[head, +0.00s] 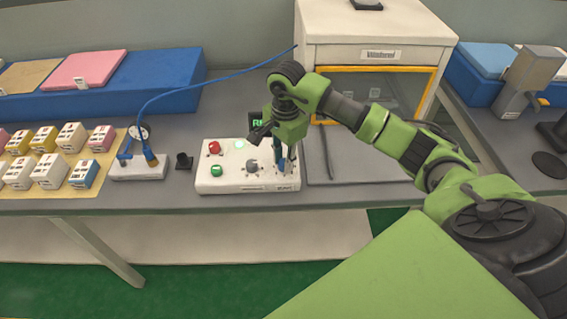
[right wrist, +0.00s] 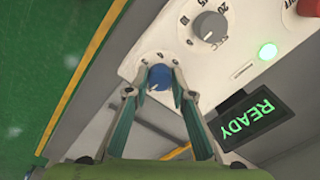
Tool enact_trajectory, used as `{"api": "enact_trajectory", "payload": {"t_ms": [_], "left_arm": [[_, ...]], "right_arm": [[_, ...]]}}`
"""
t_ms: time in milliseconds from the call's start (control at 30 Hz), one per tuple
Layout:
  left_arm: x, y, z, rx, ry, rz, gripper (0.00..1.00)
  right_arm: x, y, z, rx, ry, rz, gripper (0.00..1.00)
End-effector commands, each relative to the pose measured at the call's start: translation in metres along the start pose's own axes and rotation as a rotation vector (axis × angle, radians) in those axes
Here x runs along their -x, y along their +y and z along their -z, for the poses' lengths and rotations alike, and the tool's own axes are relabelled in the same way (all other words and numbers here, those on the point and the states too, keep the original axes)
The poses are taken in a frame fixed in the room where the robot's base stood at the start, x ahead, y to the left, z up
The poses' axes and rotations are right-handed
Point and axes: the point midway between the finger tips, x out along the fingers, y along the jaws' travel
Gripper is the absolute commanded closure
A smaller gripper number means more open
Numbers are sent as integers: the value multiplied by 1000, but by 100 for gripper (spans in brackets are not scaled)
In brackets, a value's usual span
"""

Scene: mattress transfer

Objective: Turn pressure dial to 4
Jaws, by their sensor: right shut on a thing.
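The white control box (head: 224,181) stands on the grey table. It carries a red button (head: 214,147), a green button (head: 216,171), a lit green lamp (head: 239,145) and a grey dial (head: 252,166). The blue dial (right wrist: 160,77) shows in the right wrist view, between the fingertips of my right gripper (right wrist: 160,84). The gripper is shut on it, pointing down at the box's right end. Small marks ring the blue dial, but I cannot read its setting. The grey dial (right wrist: 210,27) and a display reading READY (right wrist: 249,120) are beside it. My left gripper is not in view.
A white cabinet (head: 378,22) with a yellow-framed opening stands behind my right arm. Blue containers line the back.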

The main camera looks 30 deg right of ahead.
Motion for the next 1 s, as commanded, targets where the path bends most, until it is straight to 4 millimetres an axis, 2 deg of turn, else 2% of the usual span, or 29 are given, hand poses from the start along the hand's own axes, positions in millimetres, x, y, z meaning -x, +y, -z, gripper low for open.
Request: {"api": "enact_trajectory", "payload": {"t_ms": [33, 300, 1000], "left_arm": [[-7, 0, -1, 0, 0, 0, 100], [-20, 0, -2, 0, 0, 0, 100], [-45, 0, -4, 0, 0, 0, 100]], "right_arm": [[-3, 0, 1, -42, 4, 2, 99], [-2, -1, 0, -298, 13, 1, 99], [-1, -3, 0, -964, 40, 1, 99]]}}
